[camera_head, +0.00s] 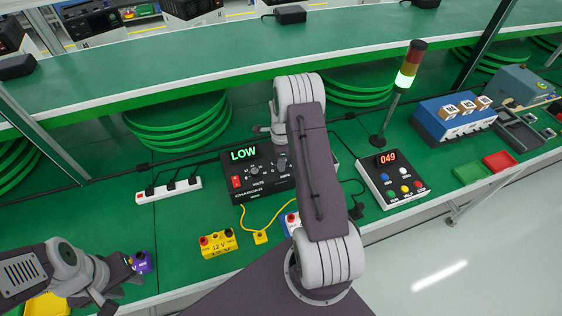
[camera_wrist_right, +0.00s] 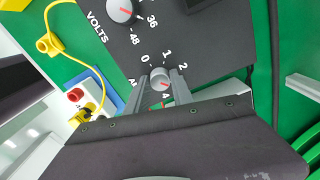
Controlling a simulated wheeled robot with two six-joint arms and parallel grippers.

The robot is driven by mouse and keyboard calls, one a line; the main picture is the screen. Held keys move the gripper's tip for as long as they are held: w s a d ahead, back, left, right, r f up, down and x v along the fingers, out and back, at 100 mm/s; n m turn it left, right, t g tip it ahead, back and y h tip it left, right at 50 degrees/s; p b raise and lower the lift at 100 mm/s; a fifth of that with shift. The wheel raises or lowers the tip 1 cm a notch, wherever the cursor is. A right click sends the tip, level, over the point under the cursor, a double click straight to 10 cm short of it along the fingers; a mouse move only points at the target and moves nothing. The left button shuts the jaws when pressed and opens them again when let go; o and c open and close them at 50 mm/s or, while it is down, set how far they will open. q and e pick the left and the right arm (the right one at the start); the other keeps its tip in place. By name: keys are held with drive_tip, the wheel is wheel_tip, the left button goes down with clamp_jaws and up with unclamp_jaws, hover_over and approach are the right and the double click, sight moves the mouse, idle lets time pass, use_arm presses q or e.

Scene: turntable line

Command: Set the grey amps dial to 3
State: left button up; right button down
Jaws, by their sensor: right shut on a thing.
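The black charger (camera_head: 240,188) stands on the green bench with a green LOW display (camera_head: 243,154). In the right wrist view the grey amps dial (camera_wrist_right: 160,82) sits between the two fingers of my right gripper (camera_wrist_right: 162,80), which is shut on it. Its red mark points down and slightly right, near the 4. The 0, 1 and 2 show above; the 3 is hidden, apparently by the right finger. My right arm covers part of the charger in the head view. My left gripper (camera_head: 115,282) is low at the left, near a purple block (camera_head: 142,262); its jaw opening is unclear.
The volts dial (camera_wrist_right: 121,10) is beside the amps dial. A yellow 12 V battery (camera_head: 218,245) and a yellow clip (camera_head: 260,238) lie before the charger. A button box (camera_head: 394,181) reading 049 stands to the right, a power strip (camera_head: 170,190) to the left.

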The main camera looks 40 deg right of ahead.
drive_tip(key=shift+w+d+r, duration=0.15)
drive_tip(key=shift+w+r, duration=0.05)
drive_tip(key=shift+w, duration=0.05)
idle(0.3)
drive_tip(key=c, duration=1.1)
unclamp_jaws()
drive_tip(key=shift+c, duration=0.2)
drive_tip(key=shift+o, duration=0.2)
drive_tip(key=shift+s+f, duration=0.1)
drive_tip(key=shift+s, duration=0.05)
wheel_tip(320, 180, up, 9)
drive_tip(key=b, duration=0.1)
drive_tip(key=shift+a, duration=0.2)
